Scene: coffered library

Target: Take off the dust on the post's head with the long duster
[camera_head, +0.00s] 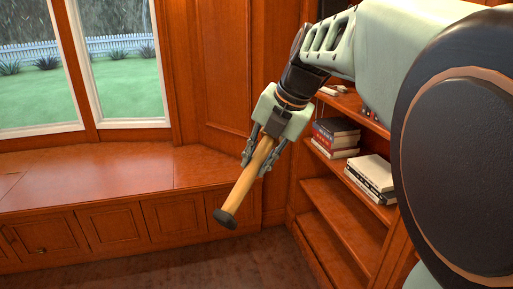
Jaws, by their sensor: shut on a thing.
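My gripper (257,164) is shut on a tan wooden handle with a dark round end, which I take to be the long duster (242,188). The handle slants down and to the left from between the fingers, and its dark end hangs free in the air. The handle's upper part is hidden in the gripper. No dusting head shows clearly. I see no post, post's head or dust in this view.
A wooden window seat (105,172) with panelled fronts runs along the left under the windows. A bookcase (338,212) with several books (336,134) stands behind my arm on the right. The brown floor (200,262) below the handle looks clear.

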